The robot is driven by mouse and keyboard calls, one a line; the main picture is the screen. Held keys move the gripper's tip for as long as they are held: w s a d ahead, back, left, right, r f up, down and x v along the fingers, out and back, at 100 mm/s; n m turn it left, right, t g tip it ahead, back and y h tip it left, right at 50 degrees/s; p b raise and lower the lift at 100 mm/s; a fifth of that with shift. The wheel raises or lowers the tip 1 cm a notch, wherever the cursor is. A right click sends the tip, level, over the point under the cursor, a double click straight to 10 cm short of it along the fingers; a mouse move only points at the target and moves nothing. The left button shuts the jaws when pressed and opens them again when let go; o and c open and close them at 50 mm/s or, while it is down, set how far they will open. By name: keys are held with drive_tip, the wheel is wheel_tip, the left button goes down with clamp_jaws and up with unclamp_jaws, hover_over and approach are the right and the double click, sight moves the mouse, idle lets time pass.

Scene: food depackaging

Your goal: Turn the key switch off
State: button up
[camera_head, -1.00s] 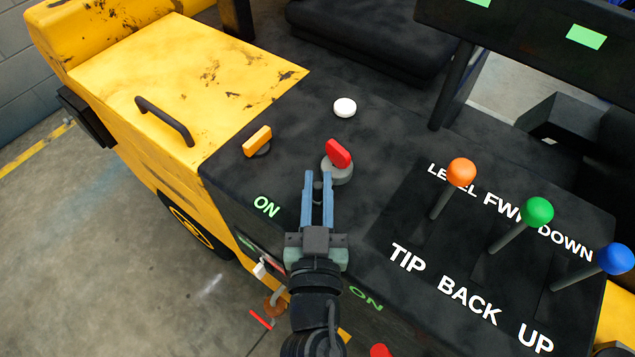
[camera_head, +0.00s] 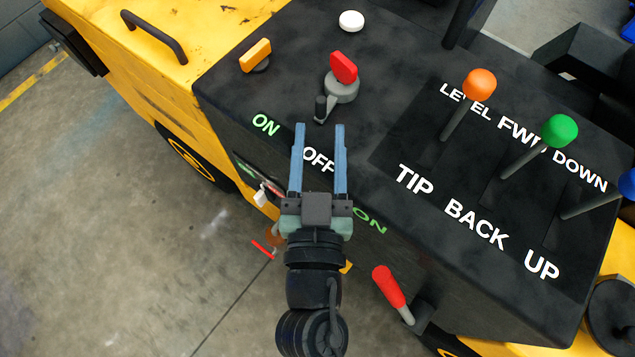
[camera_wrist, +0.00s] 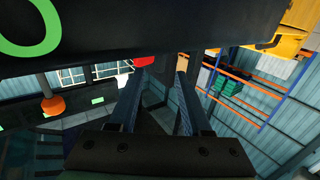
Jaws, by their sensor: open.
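The likely key switch is a flat red handle (camera_head: 344,67) on a round grey base (camera_head: 341,88) on the black console. A small lever with a dark knob (camera_head: 320,107) sticks out from that base toward the front. A green "ON" (camera_head: 265,125) and a white "OFF" (camera_head: 318,159) are printed in front of it. My gripper (camera_head: 319,127) is open and empty, with its blue fingers over the "OFF" label and their tips just short of the dark knob in the picture. In the wrist view, a red part (camera_wrist: 144,61) shows beyond the open fingers (camera_wrist: 160,78).
An orange handle (camera_head: 256,55) and a white button (camera_head: 351,21) sit on the same console. Levers with orange (camera_head: 479,84), green (camera_head: 559,131) and blue knobs stand at the right. A red-gripped lever (camera_head: 388,286) projects from the front face.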

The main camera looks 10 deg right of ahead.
drive_tip(key=s, duration=0.1)
drive_tip(key=s+b, duration=0.1)
drive_tip(key=s, duration=0.3)
drive_tip(key=shift+a, duration=0.25)
drive_tip(key=shift+s+a, duration=0.25)
drive_tip(key=shift+s, duration=0.5)
